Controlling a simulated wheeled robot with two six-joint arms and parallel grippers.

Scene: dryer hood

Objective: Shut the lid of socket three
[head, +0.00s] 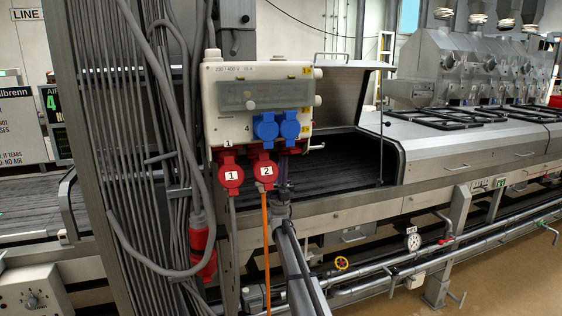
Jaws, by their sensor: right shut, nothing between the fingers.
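A pale socket box (225,127) hangs on the frame left of centre, with a clear window across its front. Two blue socket lids, a left one (265,127) and a right one (289,125), sit side by side on its lower right. A "4" is printed left of them; I cannot read a "3", so I cannot tell which socket is three. Red plugs marked 1 (231,176) and 2 (264,170) hang below. My right gripper (284,172) is shut and empty, pointing up just below the right blue lid; whether it touches is unclear. My left gripper is out of view.
An orange cable (265,250) hangs from plug 2, left of my right arm. A hanging red connector (202,250) and several grey cables are further left. Behind stands a metal machine with a raised hood (338,95). Pipes (400,268) run low at right.

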